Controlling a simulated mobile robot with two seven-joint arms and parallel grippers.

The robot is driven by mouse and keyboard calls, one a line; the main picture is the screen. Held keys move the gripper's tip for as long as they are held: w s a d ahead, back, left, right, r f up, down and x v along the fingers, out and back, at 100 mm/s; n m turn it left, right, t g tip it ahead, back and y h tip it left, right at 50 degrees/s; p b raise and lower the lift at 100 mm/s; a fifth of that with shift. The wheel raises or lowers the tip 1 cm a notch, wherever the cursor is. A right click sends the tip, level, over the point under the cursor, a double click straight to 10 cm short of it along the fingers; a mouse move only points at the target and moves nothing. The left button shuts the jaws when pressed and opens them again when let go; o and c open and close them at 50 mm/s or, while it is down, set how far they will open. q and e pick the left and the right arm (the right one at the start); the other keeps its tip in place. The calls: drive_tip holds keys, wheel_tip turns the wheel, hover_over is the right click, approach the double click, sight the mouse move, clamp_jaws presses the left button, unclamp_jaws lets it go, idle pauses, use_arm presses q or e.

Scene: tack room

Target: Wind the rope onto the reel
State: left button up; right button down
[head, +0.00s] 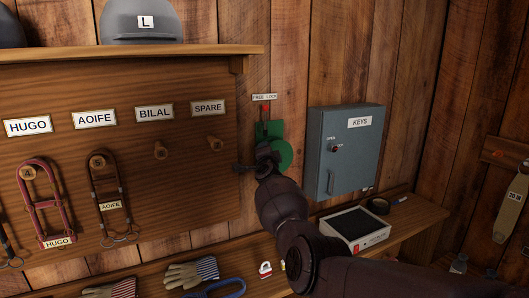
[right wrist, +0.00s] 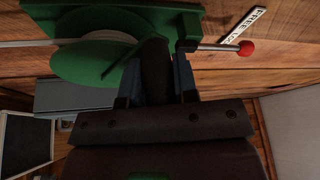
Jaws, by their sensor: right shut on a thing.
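The green reel (head: 284,156) is mounted on the plank wall, left of the key cabinet. It also shows in the right wrist view (right wrist: 90,65), with a pale rope or band (right wrist: 25,43) running off to the left. My right gripper (head: 262,152) is in front of the reel. In the right wrist view its fingers (right wrist: 156,88) are shut on a dark handle (right wrist: 155,65) at the reel's face. A lever with a red knob (right wrist: 245,48) sits beside the reel, near the FREE LOCK label (head: 265,97). Most of the rope is hidden. My left gripper is out of view.
The grey key cabinet (head: 347,150) stands close to the right of the reel. A pegboard with name tags (head: 95,118) and hung tack is at left.

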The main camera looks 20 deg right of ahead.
drive_tip(key=c, duration=0.9)
unclamp_jaws()
drive_tip(key=shift+d+r, duration=0.1)
